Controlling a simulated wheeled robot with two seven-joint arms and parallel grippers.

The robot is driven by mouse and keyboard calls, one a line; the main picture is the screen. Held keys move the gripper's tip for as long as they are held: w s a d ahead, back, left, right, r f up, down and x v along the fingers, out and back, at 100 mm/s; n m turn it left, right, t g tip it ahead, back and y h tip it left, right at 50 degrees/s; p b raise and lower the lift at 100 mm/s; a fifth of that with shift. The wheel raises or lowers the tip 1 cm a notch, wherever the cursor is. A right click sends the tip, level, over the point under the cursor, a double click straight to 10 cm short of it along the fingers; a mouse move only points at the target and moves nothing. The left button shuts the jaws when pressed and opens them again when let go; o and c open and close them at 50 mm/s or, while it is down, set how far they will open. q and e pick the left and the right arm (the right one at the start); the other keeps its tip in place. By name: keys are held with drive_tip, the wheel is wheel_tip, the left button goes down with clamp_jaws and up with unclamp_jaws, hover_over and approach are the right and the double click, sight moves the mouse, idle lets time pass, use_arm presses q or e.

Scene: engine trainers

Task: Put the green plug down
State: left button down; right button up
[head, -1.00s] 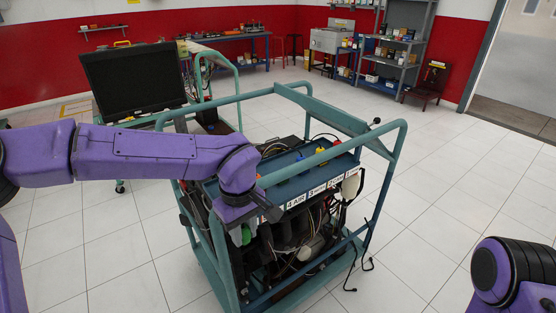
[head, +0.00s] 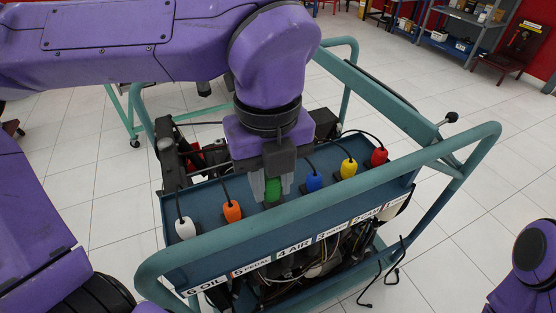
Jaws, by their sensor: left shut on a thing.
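The green plug (head: 273,190) is between the fingers of my left gripper (head: 272,182), which points down and is shut on it. The plug is over the blue tray (head: 205,205) on the engine trainer, in line with the other plugs and behind the "4 AIR" label (head: 293,249). An orange plug (head: 232,211) is to its left and a blue plug (head: 314,182) to its right. The front rail hides the space below the green plug, so I cannot tell whether it touches the tray. My right gripper is out of view.
A white plug (head: 185,228), a yellow plug (head: 348,168) and a red plug (head: 379,157) also stand in the row. The teal frame rail (head: 340,186) crosses in front of the tray. Cables hang below.

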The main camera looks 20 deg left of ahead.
use_arm(q)
drive_tip(key=shift+w+a+n, duration=0.1)
drive_tip(key=shift+w+n, duration=0.2)
drive_tip(key=shift+n, duration=0.1)
drive_tip(key=shift+w+a+p, duration=0.25)
drive_tip(key=shift+p, duration=0.05)
drive_tip(key=w+a+f+p, duration=0.1)
drive_tip(key=w+a+f, duration=0.1)
drive_tip(key=w, duration=0.1)
drive_tip(key=w+a+f+p, duration=0.1)
drive_tip(key=w+a+f, duration=0.1)
drive_tip(key=f, duration=0.1)
drive_tip(key=w+a+f+p, duration=0.1)
drive_tip(key=w+a+f, duration=0.1)
drive_tip(key=w+f, duration=0.1)
drive_tip(key=shift+w+a, duration=0.2)
drive_tip(key=shift+w, duration=0.15)
drive_tip(key=shift+w+a+f, duration=0.15)
drive_tip(key=shift+f, duration=0.15)
drive_tip(key=f, duration=0.4)
drive_tip(key=shift+w+a, duration=0.15)
drive_tip(key=shift+w, duration=0.25)
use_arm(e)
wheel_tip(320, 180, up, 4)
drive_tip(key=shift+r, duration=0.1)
